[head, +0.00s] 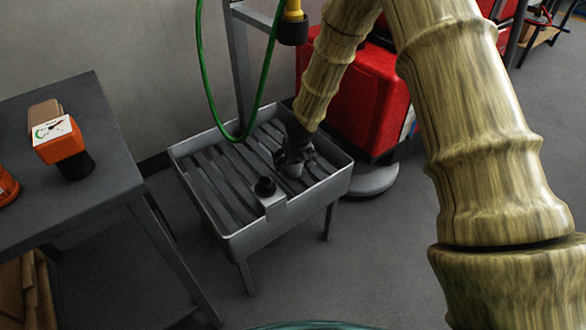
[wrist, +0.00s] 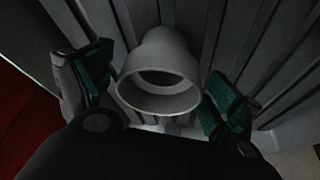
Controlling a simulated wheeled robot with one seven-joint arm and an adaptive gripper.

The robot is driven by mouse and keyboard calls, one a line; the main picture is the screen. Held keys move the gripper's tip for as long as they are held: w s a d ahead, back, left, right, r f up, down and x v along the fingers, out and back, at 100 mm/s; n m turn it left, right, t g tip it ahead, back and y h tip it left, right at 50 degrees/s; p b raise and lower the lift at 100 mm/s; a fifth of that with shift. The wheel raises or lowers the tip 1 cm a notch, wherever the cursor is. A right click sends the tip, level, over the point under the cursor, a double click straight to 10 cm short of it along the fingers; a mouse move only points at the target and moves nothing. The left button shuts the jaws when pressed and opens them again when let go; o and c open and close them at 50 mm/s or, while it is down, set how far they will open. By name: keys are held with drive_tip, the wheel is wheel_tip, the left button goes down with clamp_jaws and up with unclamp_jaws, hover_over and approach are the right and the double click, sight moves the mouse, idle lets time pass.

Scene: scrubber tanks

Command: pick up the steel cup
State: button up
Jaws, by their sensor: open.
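The steel cup (wrist: 160,72) shows in the wrist view as a pale grey round vessel with its opening facing the camera. It stands on the slatted grate of a metal basin. My gripper (wrist: 162,92) is open, with one green-padded finger on each side of the cup and a gap visible on both sides. In the head view my gripper (head: 294,158) is low over the right part of the basin, and the cup (head: 292,170) shows only partly beneath it.
A red machine (head: 350,95) stands behind. A grey table (head: 90,110) at left holds an orange device (head: 60,143).

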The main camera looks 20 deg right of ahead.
drive_tip(key=shift+w+f, duration=0.1)
drive_tip(key=shift+f, duration=0.1)
drive_tip(key=shift+c, duration=0.2)
drive_tip(key=c, duration=1.2)
drive_tip(key=shift+o, duration=0.2)
drive_tip(key=shift+r, duration=0.1)
wheel_tip(320, 180, up, 10)
drive_tip(key=p, duration=0.4)
drive_tip(key=s+a+r, duration=0.2)
drive_tip(key=s+r, duration=0.1)
drive_tip(key=s, duration=0.5)
drive_tip(key=s+a+r+p, duration=0.1)
drive_tip(key=s+a+r, duration=0.2)
drive_tip(key=s, duration=0.5)
drive_tip(key=shift+r+n, duration=0.3)
drive_tip(key=shift+r, duration=0.15)
drive_tip(key=shift+a+p, duration=0.1)
drive_tip(key=shift+p, duration=0.5)
